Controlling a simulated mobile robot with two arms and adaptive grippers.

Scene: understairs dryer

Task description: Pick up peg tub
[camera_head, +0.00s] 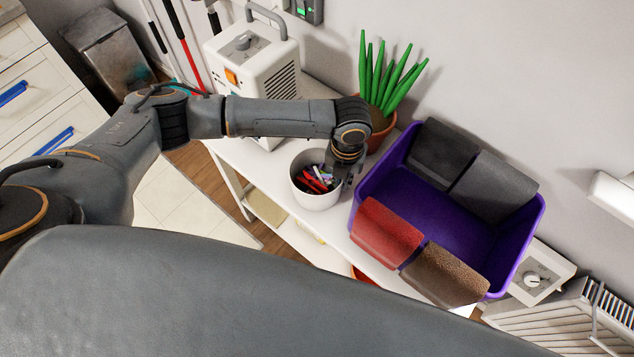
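The peg tub (314,200) is a round white pot on the white shelf top, near the middle of the view. It stands upright and holds several red, white, dark and purple pegs (316,178). My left arm reaches in from the left, and my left gripper (342,178) points down at the tub's right rim. The gripper covers part of that rim. Its fingers are dark and small here, so I cannot tell whether they are open or closed on the rim. My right gripper is not in view.
A purple bin (450,205) with cloths over its sides stands close right of the tub. A potted plant (382,110) is behind. A white heater-like box (252,70) stands at the back left. The wall runs behind the shelf (240,160).

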